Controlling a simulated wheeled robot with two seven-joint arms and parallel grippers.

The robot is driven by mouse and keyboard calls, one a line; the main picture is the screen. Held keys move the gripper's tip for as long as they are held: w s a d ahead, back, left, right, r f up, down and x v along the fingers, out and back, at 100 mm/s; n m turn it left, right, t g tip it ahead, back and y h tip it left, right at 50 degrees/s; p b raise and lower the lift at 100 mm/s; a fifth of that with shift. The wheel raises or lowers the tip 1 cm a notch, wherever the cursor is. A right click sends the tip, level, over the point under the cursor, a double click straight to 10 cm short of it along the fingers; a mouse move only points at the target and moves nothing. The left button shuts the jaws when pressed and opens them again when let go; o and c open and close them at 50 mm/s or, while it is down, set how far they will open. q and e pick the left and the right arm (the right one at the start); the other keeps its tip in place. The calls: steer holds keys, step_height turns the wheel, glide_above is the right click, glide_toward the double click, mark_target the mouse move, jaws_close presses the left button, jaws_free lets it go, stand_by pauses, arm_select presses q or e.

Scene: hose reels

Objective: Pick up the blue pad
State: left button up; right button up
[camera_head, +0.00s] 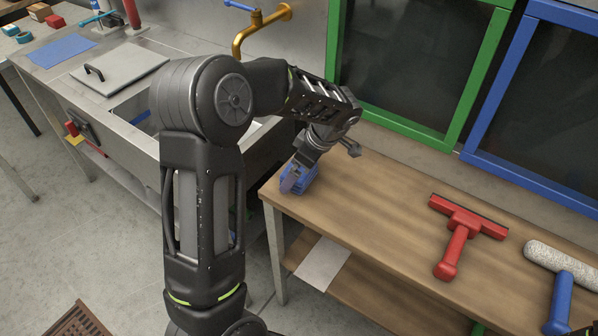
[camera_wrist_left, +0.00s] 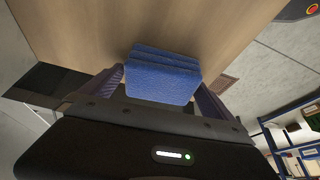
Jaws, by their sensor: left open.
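The blue pad (camera_head: 309,180) lies at the near left corner of the wooden bench, partly hidden by my left gripper (camera_head: 296,178) in the head view. In the left wrist view the blue pad (camera_wrist_left: 161,80) looks like a small layered block. It sits between the two fingers of my left gripper (camera_wrist_left: 160,86), which are open, one on each side of it. I cannot tell whether either finger touches it. My right gripper is in neither view.
The wooden bench (camera_head: 385,205) also holds a red squeegee (camera_head: 460,232) and a paint roller (camera_head: 563,275) to the right. A metal sink counter (camera_head: 150,55) with a brass tap (camera_head: 257,25) stands left. Green and blue window frames rise behind the bench.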

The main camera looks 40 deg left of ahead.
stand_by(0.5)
arm_select(q)
steer(key=c, duration=1.2)
